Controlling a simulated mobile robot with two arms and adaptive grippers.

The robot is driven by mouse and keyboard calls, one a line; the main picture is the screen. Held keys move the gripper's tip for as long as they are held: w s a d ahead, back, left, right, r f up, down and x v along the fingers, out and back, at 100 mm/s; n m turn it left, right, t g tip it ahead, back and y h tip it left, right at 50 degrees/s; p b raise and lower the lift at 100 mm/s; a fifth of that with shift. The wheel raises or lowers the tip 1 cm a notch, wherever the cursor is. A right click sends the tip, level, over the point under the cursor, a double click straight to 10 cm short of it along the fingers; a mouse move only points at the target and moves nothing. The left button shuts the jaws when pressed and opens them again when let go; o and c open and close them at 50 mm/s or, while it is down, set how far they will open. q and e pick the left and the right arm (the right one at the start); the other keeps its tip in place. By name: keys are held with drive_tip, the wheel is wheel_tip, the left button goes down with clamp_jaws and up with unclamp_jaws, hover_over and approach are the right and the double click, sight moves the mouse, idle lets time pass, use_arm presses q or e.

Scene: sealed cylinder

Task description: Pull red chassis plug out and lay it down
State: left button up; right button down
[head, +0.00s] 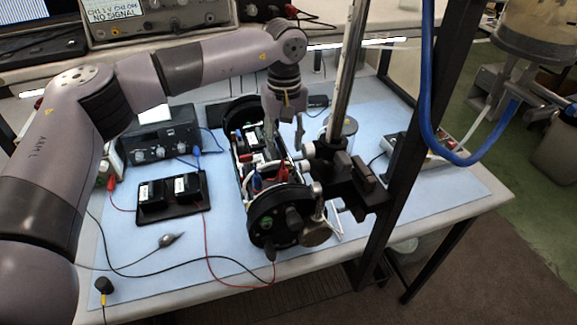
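The opened cylinder chassis (280,215) lies on the blue mat, with black round end caps and an exposed frame of wires and parts between them. Small red parts (283,174) show inside its near half, beside blue and white ones. Which of them is the red chassis plug I cannot tell at this size. My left gripper (284,128) points down over the far right part of the chassis. Its two fingers are apart, with nothing clearly held between them. The finger tips partly cover the chassis there. My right gripper is not in view.
A metal pole with a black clamp (345,178) stands close to the chassis on the right. A black post and a blue hose are further right. A black block tray (172,197) and thin leads lie left. The blue mat (440,187) has bare room at right.

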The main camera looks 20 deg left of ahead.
sight(284, 168)
use_arm(q)
drive_tip(key=shift+s+r, duration=0.2)
drive_tip(key=shift+s, duration=0.25)
drive_tip(key=shift+s+r, duration=0.2)
drive_tip(key=shift+s, duration=0.25)
drive_tip(key=shift+w+f, duration=0.15)
drive_tip(key=shift+f, duration=0.1)
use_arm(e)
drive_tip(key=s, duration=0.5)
use_arm(q)
drive_tip(key=f+b, duration=0.2)
drive_tip(key=f, duration=0.1)
drive_tip(key=shift+w+f, duration=0.2)
drive_tip(key=shift+f, duration=0.05)
wheel_tip(284, 168, down, 5)
drive_tip(key=b, duration=0.3)
drive_tip(key=shift+r, duration=0.1)
drive_tip(key=shift+w+f+b, duration=0.1)
drive_tip(key=shift+f+b, duration=0.15)
drive_tip(key=shift+b, duration=0.05)
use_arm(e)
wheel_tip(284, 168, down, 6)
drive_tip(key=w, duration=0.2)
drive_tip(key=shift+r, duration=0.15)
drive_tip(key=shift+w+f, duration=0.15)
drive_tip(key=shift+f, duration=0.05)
use_arm(q)
drive_tip(key=shift+c, duration=0.2)
